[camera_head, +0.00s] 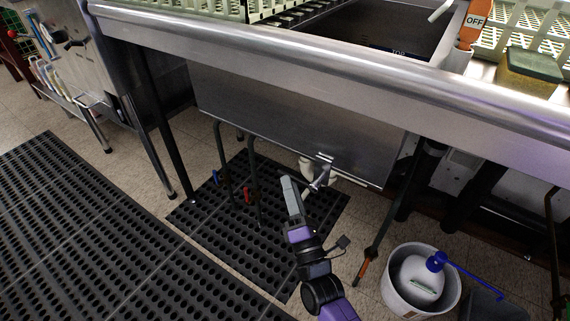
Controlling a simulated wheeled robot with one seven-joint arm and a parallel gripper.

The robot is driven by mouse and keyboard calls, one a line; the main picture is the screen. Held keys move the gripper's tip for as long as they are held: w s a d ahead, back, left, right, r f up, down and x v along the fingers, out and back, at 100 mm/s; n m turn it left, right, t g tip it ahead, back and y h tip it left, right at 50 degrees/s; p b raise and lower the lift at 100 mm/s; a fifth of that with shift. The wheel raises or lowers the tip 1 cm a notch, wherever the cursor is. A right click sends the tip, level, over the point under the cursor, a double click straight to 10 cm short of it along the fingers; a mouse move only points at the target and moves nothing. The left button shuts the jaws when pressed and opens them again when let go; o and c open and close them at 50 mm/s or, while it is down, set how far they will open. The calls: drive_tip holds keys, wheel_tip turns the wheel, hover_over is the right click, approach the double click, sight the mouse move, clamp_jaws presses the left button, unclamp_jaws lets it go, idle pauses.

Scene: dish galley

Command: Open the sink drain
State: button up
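The sink basin (375,27) is set in the steel counter, and its steel underside (290,118) hangs below the front edge. Under it a metal drain lever (320,181) sticks out, with a small bright bar (325,157) above it. White drain pipe (306,165) shows behind the lever. My gripper (288,184) is under the counter, just left of the lever and apart from it in the picture. Its grey fingers appear edge-on as one slab, so any gap between them is hidden. I cannot tell the depth between fingers and lever.
The rounded counter edge (330,65) runs above my arm. Pipes with a blue handle (215,177) and a red handle (247,195) stand to the left. A white bucket (391,297) with a jug is at right. Black rubber mats (75,230) cover the floor.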

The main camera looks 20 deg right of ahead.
drive_tip(key=b+x, duration=0.2)
drive_tip(key=x, duration=0.4)
drive_tip(key=shift+w, duration=0.3)
drive_tip(key=shift+r, duration=0.1)
clamp_jaws()
drive_tip(key=shift+a, duration=0.1)
idle(0.9)
